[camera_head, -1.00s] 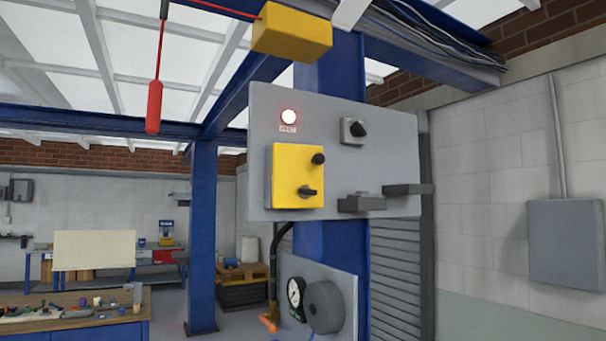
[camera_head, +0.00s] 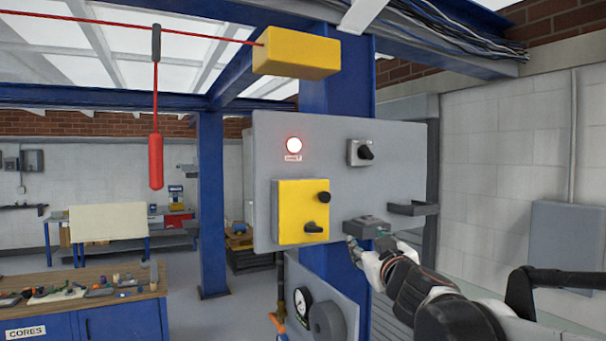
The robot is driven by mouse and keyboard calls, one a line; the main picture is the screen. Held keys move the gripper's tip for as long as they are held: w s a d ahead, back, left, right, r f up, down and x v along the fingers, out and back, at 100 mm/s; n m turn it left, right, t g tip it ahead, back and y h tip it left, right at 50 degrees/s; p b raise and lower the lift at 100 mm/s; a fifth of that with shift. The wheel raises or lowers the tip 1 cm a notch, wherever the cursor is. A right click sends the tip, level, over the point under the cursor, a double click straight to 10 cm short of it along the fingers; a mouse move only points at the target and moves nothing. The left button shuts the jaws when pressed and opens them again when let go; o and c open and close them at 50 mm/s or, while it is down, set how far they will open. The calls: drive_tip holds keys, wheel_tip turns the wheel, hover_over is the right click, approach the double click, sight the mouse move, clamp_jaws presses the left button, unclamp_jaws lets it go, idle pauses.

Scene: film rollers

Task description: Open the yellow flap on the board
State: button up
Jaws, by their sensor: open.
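The yellow flap (camera_head: 297,212) is a square panel at the lower left of the grey board (camera_head: 400,165). It looks closed, lying flat on the board. It carries a black round knob (camera_head: 323,197) at its upper right and a dark turn latch (camera_head: 313,228) at its lower right. My gripper (camera_head: 362,240) is open, just below the board's lower edge, to the right of and slightly below the flap, close to a small grey box (camera_head: 365,224). It is apart from the flap. Its fingertips are small and partly hard to make out.
A lit round lamp (camera_head: 294,145) and a rotary switch (camera_head: 363,152) sit on the board above. A grey bracket (camera_head: 412,208) juts out at right. A gauge (camera_head: 302,301) is below. A red pull handle (camera_head: 156,160) hangs at left. The space before the flap is clear.

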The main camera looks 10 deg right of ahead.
sight(326, 199)
drive_tip(key=w+a+r+n+y+p, duration=0.2)
drive_tip(key=w+r+n+y+p, duration=0.1)
drive_tip(key=w+r+y+p, duration=0.1)
wheel_tip(326, 199, up, 3)
drive_tip(key=shift+w+a+r+n+g+y+p, duration=0.2)
drive_tip(key=shift+w+a+n+g+y+p, duration=0.15)
drive_tip(key=shift+w+p, duration=0.7)
drive_tip(key=shift+a, duration=0.1)
drive_tip(key=w+p, duration=0.1)
drive_tip(key=w, duration=0.3)
drive_tip(key=w+a+p, duration=0.1)
drive_tip(key=w, duration=0.4)
drive_tip(key=w+a+p, duration=0.1)
drive_tip(key=w, duration=0.3)
drive_tip(key=shift+w+a, duration=0.15)
drive_tip(key=shift+a, duration=0.05)
clamp_jaws()
